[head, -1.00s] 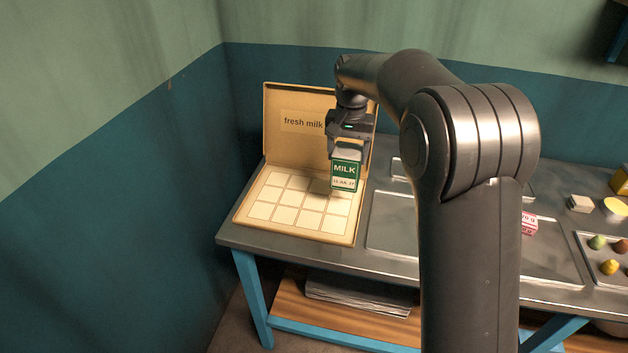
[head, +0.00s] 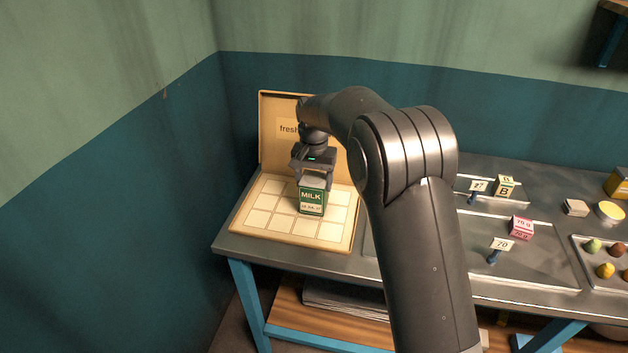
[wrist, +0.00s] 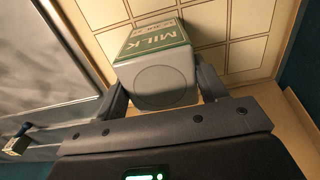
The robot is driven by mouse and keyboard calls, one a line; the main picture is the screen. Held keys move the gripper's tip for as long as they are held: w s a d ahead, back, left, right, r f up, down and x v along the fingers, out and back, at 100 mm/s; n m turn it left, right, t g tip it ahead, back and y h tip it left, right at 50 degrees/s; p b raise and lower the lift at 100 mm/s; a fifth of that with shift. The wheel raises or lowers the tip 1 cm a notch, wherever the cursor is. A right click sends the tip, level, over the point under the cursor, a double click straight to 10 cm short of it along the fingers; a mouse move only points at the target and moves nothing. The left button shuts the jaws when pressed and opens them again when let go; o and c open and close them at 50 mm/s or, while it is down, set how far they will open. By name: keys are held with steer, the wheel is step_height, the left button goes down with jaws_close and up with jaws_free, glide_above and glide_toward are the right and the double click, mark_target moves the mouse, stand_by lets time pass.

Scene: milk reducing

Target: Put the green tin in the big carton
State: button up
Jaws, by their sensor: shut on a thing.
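The green tin (head: 312,200), labelled MILK, is held upright by my gripper (head: 313,178). In the wrist view the tin's pale top (wrist: 160,84) sits between the two fingers of my gripper (wrist: 162,95). The big carton (head: 345,237) lies open at the table's left end, its "fresh milk" lid standing up behind. Its floor is a grid of pale squares, and no other tin shows in it. The tin is over the middle of the grid; whether its base touches the floor I cannot tell. My arm hides part of the lid.
A tray (head: 585,262) with several round items is farther right. A wall is close on the left.

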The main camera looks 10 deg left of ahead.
steer(key=shift+f, duration=0.1)
steer(key=o, duration=1.3)
step_height(320, 180, up, 12)
